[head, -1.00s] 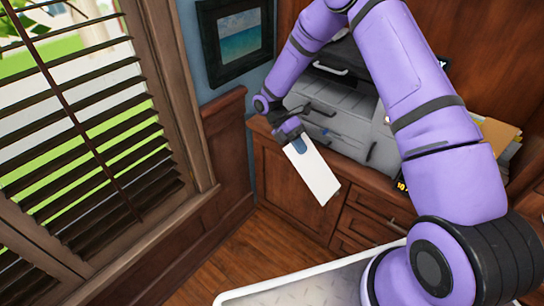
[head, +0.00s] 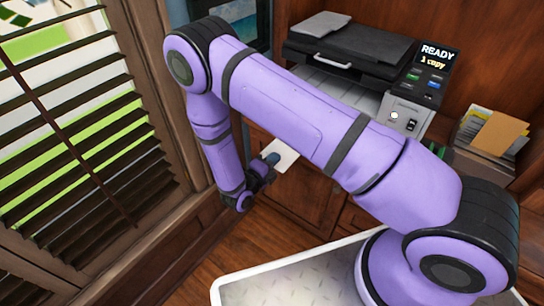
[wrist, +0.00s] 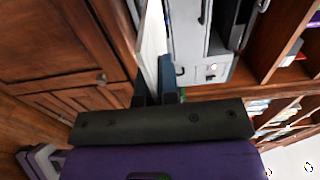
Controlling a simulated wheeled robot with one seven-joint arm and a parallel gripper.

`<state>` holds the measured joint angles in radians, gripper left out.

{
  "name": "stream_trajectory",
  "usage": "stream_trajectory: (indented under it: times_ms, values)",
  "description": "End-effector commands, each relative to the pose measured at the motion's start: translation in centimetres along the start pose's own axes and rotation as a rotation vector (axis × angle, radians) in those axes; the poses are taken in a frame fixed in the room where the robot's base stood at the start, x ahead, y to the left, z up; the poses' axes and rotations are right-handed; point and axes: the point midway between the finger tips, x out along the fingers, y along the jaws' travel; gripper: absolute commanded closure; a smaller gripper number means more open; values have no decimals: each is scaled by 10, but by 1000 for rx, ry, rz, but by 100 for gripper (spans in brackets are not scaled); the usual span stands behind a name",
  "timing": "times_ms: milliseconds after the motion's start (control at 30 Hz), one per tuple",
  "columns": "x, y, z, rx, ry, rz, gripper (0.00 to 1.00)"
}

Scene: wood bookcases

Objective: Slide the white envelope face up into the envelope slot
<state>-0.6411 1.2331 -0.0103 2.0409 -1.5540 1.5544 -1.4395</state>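The white envelope (head: 287,158) is in my gripper (head: 269,163), low in front of the wooden cabinet and below the printer (head: 350,45). My arm hides part of the area around it. In the wrist view the envelope (wrist: 152,38) shows nearly edge-on, running away from between the fingers of my gripper (wrist: 155,88), which is shut on it. The grey printer body (wrist: 188,35) is just right of it there, with a small gap unclear. Which face of the envelope is up cannot be told. I cannot make out the envelope slot for certain.
The printer's screen (head: 437,55) reads "READY 1 copy". A paper holder (head: 490,135) with several papers stands right of it. Window blinds (head: 80,130) are at the left. A white-rimmed tray (head: 290,273) is in front. Wooden floor lies open at lower left.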

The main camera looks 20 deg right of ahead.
Motion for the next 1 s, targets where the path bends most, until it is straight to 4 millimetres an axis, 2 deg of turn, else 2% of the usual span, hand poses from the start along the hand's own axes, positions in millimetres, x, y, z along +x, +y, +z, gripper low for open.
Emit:
stream_trajectory:
  times_ms: [467, 1000]
  values:
    - [-4, 0, 2, 2, -10, -6, 100]
    - [38, 0, 2, 1, -7, -5, 100]
